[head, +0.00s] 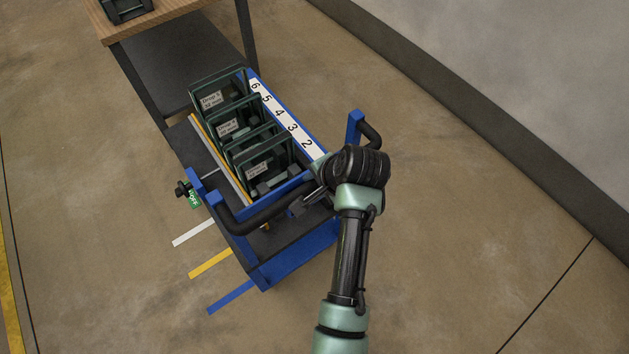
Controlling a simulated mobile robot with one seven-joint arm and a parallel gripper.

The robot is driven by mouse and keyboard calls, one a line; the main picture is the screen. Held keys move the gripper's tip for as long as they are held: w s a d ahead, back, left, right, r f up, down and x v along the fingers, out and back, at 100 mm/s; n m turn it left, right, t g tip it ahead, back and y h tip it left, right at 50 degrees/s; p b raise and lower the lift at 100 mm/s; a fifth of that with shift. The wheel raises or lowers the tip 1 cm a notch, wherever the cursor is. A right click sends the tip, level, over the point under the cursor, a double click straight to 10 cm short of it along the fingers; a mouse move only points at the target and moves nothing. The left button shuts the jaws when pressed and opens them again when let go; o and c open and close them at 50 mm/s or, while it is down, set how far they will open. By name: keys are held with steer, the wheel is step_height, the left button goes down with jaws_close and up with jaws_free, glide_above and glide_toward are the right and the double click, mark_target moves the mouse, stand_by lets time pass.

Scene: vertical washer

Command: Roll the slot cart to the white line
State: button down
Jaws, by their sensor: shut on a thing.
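The slot cart (292,262) is a blue-framed cart with a dark deck and a black push handle (262,216) across its near end. Dark green framed racks (240,128) stand in its slots, beside a white number strip showing 2 to 6. The white line (193,233) shows on the floor left of the cart, beside the handle end. The cart hides where its right end goes.
A yellow line (210,263) and a blue line (231,296) lie nearer than the white one. A wooden-topped table (150,20) stands close beyond the cart. A black knob (182,188) and green tag (194,201) are at the cart's left side. Floor at right is clear up to the wall.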

stand_by(0.3)
steer(key=w+a+b, duration=0.6)
steer(key=w+a, duration=0.2)
steer(key=w, duration=0.3)
steer(key=shift+w+a, duration=0.15)
steer(key=shift+w, duration=0.05)
stand_by(1.7)
steer(key=shift+f+b, duration=0.1)
steer(key=shift+b, duration=0.2)
stand_by(0.5)
steer(key=w+a+b, duration=0.1)
steer(key=w+b, duration=0.1)
steer(key=w+a+b, duration=0.2)
steer(key=b, duration=0.1)
steer(key=shift+w+a, duration=0.15)
steer(key=shift+w, duration=0.2)
stand_by(0.5)
steer(key=shift+s, duration=0.1)
steer(key=shift+c, duration=2)
jaws_free()
